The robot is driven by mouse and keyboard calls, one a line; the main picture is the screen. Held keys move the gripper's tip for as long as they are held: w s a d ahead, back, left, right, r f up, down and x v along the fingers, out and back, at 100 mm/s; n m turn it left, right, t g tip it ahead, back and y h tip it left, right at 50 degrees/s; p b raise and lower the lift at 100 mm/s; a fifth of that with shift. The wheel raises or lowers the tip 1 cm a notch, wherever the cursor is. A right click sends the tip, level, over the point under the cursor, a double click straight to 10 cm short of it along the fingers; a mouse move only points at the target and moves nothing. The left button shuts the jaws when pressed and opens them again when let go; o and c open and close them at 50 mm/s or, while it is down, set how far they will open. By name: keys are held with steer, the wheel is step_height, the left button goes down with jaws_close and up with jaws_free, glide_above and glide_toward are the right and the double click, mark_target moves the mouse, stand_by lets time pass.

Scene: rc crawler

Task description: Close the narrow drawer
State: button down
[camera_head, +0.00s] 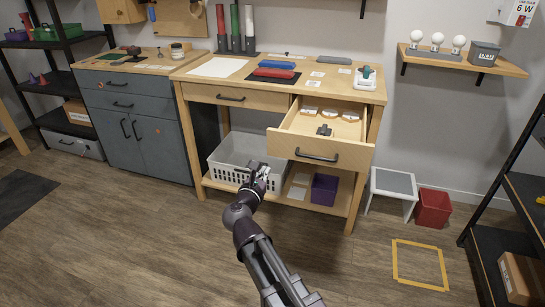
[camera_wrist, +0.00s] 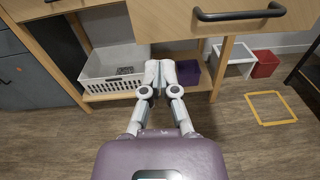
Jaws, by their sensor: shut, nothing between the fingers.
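The narrow drawer (camera_head: 349,158) is pulled out of the right side of the wooden workbench (camera_head: 372,105). Several small items lie inside it. Its dark bar handle (camera_head: 317,155) faces me, and the handle also shows at the top of the wrist view (camera_wrist: 240,14). The drawer front (camera_wrist: 180,22) fills the upper middle there. My gripper (camera_head: 262,170) is shut and empty, left of the drawer front and lower than it in the head view, apart from it. In the wrist view my gripper's fingertips (camera_wrist: 160,68) are together, below and left of the handle.
The wide left drawer (camera_head: 258,99) is shut. A light crate (camera_head: 235,172) and a purple bin (camera_head: 324,189) sit on the lower shelf. A white stool (camera_head: 391,185) and red bin (camera_head: 433,207) stand right of the bench. Floor in front is clear.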

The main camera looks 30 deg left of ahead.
mark_target(296, 106)
steer(key=shift+s+a+n+y, duration=0.5)
steer(key=shift+s+a+n, duration=0.1)
steer(key=shift+a, duration=0.2)
steer(key=shift+w, duration=0.1)
steer(key=x, duration=1.4)
steer(key=shift+d, duration=0.1)
steer(key=x, duration=3.3)
steer(key=shift+w+d, duration=0.15)
steer(key=shift+w, duration=0.15)
steer(key=shift+w+r, duration=0.1)
steer(key=shift+w, duration=0.2)
